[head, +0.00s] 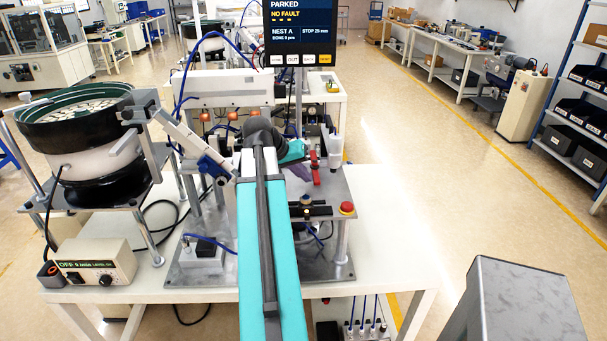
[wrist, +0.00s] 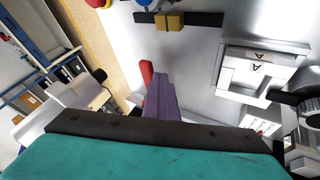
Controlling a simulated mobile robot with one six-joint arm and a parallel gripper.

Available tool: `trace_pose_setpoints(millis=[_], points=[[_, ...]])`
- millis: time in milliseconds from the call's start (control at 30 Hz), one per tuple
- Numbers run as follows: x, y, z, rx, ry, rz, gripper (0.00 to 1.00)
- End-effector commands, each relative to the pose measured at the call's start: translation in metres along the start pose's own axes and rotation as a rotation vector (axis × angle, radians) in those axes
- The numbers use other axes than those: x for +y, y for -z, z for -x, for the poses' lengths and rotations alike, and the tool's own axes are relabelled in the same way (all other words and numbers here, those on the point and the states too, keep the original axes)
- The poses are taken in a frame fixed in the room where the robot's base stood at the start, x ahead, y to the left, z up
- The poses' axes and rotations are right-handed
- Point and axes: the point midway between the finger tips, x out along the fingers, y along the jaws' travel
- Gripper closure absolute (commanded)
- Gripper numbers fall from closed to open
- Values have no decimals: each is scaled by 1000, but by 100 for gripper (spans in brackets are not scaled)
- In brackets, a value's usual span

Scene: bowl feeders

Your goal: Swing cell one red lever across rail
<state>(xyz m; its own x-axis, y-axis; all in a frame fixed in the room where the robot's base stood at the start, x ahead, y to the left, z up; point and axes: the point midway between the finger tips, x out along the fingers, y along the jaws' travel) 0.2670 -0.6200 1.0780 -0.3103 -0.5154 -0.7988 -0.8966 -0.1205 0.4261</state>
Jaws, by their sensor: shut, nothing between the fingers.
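The red lever (head: 315,168) stands at the right of the metal plate of the near cell, close to a white bottle. It also shows in the wrist view (wrist: 147,73), partly beside and behind my fingers. My gripper (head: 302,172) has purple fingers, which the wrist view shows close together (wrist: 161,78). They are shut and empty, just left of the lever in the head view. I cannot tell whether they touch it. A black bar with a brass-coloured block (wrist: 172,20) lies beyond the fingers; it is also in the head view (head: 310,212). The lever's base is hidden.
A red button (head: 346,208) stands at the plate's right edge. A bowl feeder (head: 75,125) is on the left. The screen (head: 297,30) reads PARKED, NO FAULT.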

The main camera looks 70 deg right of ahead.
Motion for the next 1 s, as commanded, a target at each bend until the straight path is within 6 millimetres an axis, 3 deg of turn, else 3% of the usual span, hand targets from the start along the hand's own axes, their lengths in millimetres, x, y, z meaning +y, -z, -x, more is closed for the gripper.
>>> trace_pose_setpoints(millis=[1000], points=[[-13,13,0,3,3,3,100]])
